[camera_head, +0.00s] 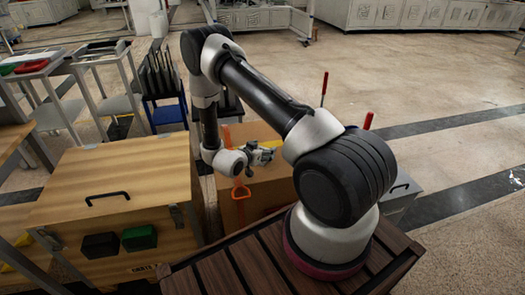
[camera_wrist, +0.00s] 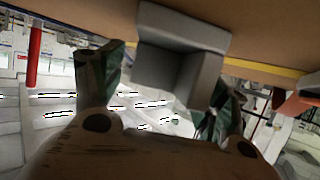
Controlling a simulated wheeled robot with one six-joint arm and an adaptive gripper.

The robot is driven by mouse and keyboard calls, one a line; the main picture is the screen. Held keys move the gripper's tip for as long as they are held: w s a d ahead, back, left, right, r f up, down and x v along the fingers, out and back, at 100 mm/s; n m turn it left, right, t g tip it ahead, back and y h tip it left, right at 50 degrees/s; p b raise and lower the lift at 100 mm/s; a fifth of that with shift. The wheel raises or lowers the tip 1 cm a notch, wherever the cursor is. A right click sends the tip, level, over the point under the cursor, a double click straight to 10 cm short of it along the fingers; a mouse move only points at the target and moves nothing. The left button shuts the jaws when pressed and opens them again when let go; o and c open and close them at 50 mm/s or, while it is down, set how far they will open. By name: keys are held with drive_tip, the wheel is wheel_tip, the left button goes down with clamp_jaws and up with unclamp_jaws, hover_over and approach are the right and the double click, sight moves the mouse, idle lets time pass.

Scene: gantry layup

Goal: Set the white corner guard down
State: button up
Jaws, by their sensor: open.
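The corner guard (camera_wrist: 182,50) is a pale grey, L-shaped block in the wrist view. It lies against the edge of a brown surface (camera_wrist: 270,45) that carries a yellow strip. My gripper (camera_wrist: 163,82) is open, with one finger on each side of the guard; whether either finger touches it, I cannot tell. In the head view, my gripper (camera_head: 262,155) is low over a brown box (camera_head: 275,190) beside my arm's base. The guard is too small to make out there.
An orange strap-like piece (camera_head: 240,192) hangs near my gripper. A red post (camera_head: 324,88) rises behind. Open floor lies at the right.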

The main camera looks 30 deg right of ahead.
drive_tip(key=v, duration=1.1)
drive_tip(key=shift+a+r, duration=0.1)
drive_tip(key=shift+r, duration=0.05)
drive_tip(key=shift+a+r, duration=0.2)
drive_tip(key=shift+a, duration=0.1)
drive_tip(key=w+a+r+n+t+y, duration=0.1)
drive_tip(key=w+a+r+y, duration=0.15)
drive_tip(key=r, duration=0.35)
drive_tip(key=w+a+r+n+t+y, duration=0.1)
drive_tip(key=w+a+r+y, duration=0.2)
drive_tip(key=r, duration=0.4)
drive_tip(key=w+a+r+n+y, duration=0.2)
drive_tip(key=w+r+y, duration=0.1)
drive_tip(key=r+y, duration=0.25)
drive_tip(key=s+r+n+y, duration=0.2)
drive_tip(key=s+r, duration=0.2)
drive_tip(key=r, duration=0.5)
drive_tip(key=s+d+r+n+g+y, duration=0.1)
drive_tip(key=s+r+n, duration=0.1)
drive_tip(key=s+r, duration=0.35)
drive_tip(key=s+d+r+n+g, duration=0.1)
drive_tip(key=s+r+n, duration=0.15)
drive_tip(key=s, duration=0.55)
drive_tip(key=s+d+r+n+g+h, duration=0.1)
drive_tip(key=s+d, duration=0.2)
drive_tip(key=s, duration=0.5)
drive_tip(key=s+d+r+g+h, duration=0.1)
drive_tip(key=s+d, duration=0.3)
drive_tip(key=s, duration=0.5)
drive_tip(key=shift+r+n, duration=0.35)
